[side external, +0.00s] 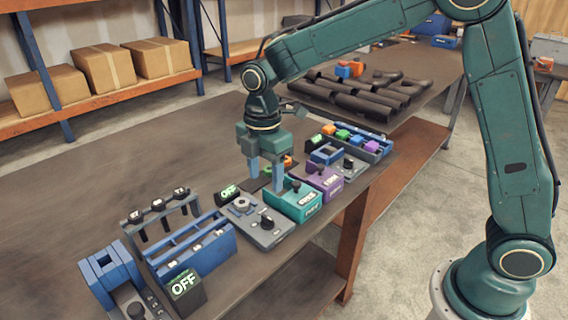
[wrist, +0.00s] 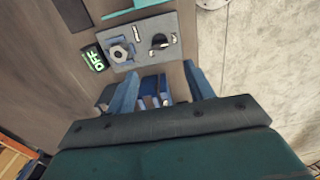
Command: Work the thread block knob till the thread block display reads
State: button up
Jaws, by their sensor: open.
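A grey block (side external: 262,226) with a round metal nut-like ring and a black knob (side external: 267,223) sits near the table's front edge; I take it for the thread block. It also shows in the wrist view (wrist: 141,62), with the knob (wrist: 159,42) at its right. A dark display (side external: 228,192) with green lettering stands behind it and reads OFF; it shows in the wrist view too (wrist: 95,58). My gripper (side external: 265,183) is open and empty, pointing down, above the table and apart from the knob. In the wrist view (wrist: 160,70) the block lies beyond the fingertips.
A second OFF display (side external: 184,286) stands by a blue rack (side external: 200,245) and a blue block (side external: 108,272) at the left. Teal (side external: 293,200) and purple (side external: 322,181) boxes stand right of the grey block. Dark pipes (side external: 360,100) lie at the back. The table's left back is clear.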

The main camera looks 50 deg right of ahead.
aim_at(267, 216)
notch_tip(267, 216, down, 11)
jog(key=shift+f, duration=0.1)
dwell(0.4)
jog(key=c, duration=1)
jog(key=shift+m, duration=0.4)
jog(key=m, duration=1.2)
jog(key=shift+m, duration=0.3)
